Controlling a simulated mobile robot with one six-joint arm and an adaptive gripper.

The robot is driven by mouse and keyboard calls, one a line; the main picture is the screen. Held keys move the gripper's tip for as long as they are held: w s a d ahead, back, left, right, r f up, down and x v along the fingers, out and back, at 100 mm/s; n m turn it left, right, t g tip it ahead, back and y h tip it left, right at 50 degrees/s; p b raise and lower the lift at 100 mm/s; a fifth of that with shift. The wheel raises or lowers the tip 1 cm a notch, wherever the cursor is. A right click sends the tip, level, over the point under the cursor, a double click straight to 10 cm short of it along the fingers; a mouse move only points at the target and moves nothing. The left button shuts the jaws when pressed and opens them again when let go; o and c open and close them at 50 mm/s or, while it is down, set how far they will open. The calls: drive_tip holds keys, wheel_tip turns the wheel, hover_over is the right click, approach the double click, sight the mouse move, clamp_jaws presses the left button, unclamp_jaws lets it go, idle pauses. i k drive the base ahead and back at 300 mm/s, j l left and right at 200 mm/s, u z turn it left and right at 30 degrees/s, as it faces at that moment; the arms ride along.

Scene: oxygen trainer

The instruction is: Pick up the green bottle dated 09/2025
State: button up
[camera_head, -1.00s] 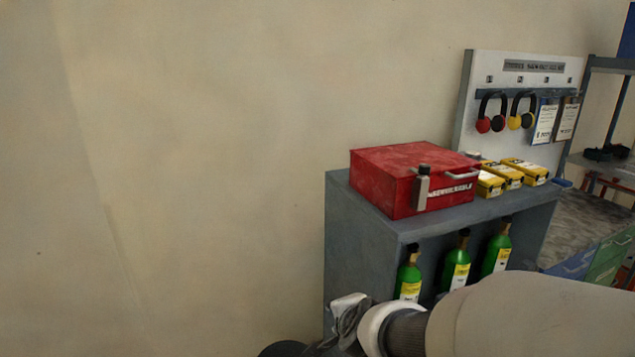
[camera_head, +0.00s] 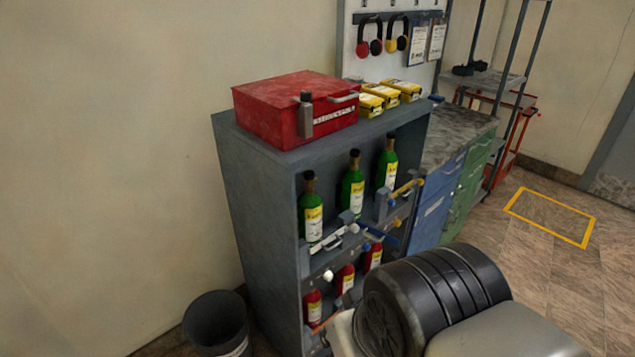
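Three green bottles with yellow and white labels stand upright in the upper compartment of a grey cabinet (camera_head: 255,200): a left one (camera_head: 310,212), a middle one (camera_head: 352,185) and a right one (camera_head: 386,165). Their label dates are too small to read, so I cannot tell which is 09/2025. Small latch-like fittings sit in front of the bottles at the shelf edge. My arm fills the lower right of the view. My gripper's fingers cannot be made out.
A red box (camera_head: 272,110) and yellow cases (camera_head: 402,90) sit on the cabinet top. Red bottles (camera_head: 313,306) stand in the lower compartment. A dark bin (camera_head: 217,318) stands at the cabinet's left. The floor at right, with a yellow outline (camera_head: 550,217), is clear.

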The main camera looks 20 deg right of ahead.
sight(352, 181)
drive_tip(key=i+l+z, duration=0.35)
drive_tip(key=i+z, duration=0.3)
drive_tip(key=i, duration=0.2)
drive_tip(key=i+z, duration=0.35)
drive_tip(key=i+l, duration=0.05)
drive_tip(key=i, duration=0.05)
